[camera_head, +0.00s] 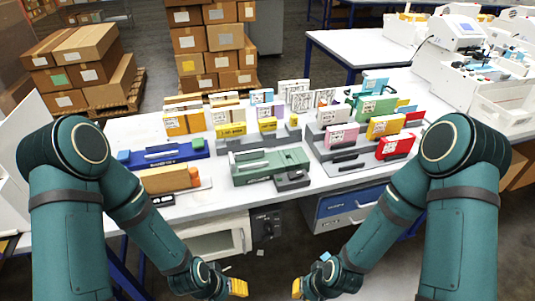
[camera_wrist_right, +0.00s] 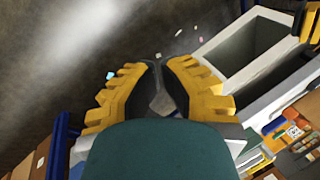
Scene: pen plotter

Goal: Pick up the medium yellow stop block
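Two small yellow blocks stand at the table's middle in the head view: a long, low, marked one (camera_head: 231,130) and a narrower one (camera_head: 267,125) to its right. I cannot tell for sure which is the medium stop block. My right gripper (camera_head: 298,288) hangs low in front of the table, well below and away from the blocks. In the right wrist view its yellow, ridged fingers (camera_wrist_right: 160,72) are apart with bare floor showing between them. My left gripper (camera_head: 239,288) is also low in front of the table; its finger gap is hidden.
The white table (camera_head: 215,205) is crowded with a green device (camera_head: 270,165), a blue tool (camera_head: 165,155), grey stepped stands and colored boxes. A blue drawer unit (camera_head: 345,205) and an open white bin (camera_head: 215,243) are under the table. Stacked cartons (camera_head: 85,65) stand behind left.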

